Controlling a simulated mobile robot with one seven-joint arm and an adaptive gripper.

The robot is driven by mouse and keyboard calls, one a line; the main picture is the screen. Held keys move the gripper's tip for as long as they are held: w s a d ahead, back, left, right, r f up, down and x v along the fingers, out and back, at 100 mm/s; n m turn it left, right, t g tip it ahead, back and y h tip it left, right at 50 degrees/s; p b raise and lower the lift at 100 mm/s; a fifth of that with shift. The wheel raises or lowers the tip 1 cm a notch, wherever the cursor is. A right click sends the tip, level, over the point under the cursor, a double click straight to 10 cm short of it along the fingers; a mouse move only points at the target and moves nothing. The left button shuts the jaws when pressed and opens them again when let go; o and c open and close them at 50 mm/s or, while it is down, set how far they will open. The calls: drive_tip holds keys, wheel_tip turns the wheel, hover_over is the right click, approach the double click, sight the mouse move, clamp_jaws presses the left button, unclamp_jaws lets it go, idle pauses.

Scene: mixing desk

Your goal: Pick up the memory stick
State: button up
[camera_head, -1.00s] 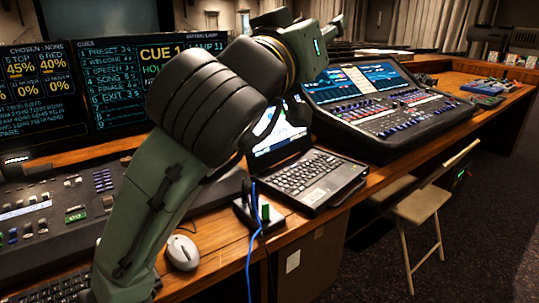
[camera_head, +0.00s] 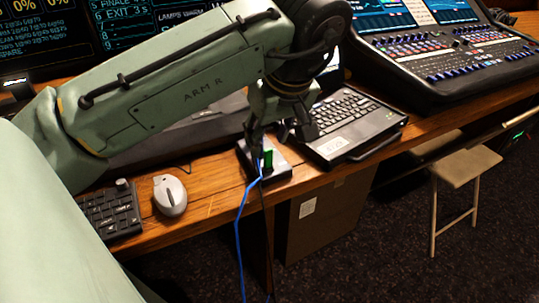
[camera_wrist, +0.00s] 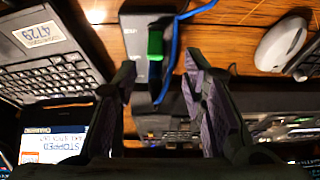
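The memory stick is a small green block (camera_head: 268,158), upright in a dark box (camera_head: 279,173) at the desk's front edge. In the wrist view the green stick (camera_wrist: 155,45) stands on the dark box (camera_wrist: 135,22), ahead of and between my fingers. My gripper (camera_head: 268,135) is just above and behind the box in the head view. In the wrist view my gripper (camera_wrist: 160,80) is open, with one finger on each side and nothing held. A blue cable (camera_wrist: 175,45) runs from the box close beside the stick.
An open laptop (camera_head: 355,118) stands right of the box, with a mixing console (camera_head: 450,55) beyond. A white mouse (camera_head: 170,195) and a keyboard (camera_head: 110,210) lie to the left. The blue cable hangs over the front edge. A stool (camera_head: 465,165) stands on the floor.

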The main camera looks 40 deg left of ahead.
sight(269, 150)
drive_tip(key=shift+d+p+x, duration=0.2)
drive_tip(key=shift+x, duration=1.15)
drive_tip(key=shift+d+p+x, duration=0.2)
drive_tip(key=shift+x, duration=1.15)
drive_tip(key=shift+w+f, duration=0.15)
drive_tip(key=shift+c, duration=0.3)
drive_tip(key=c, duration=0.8)
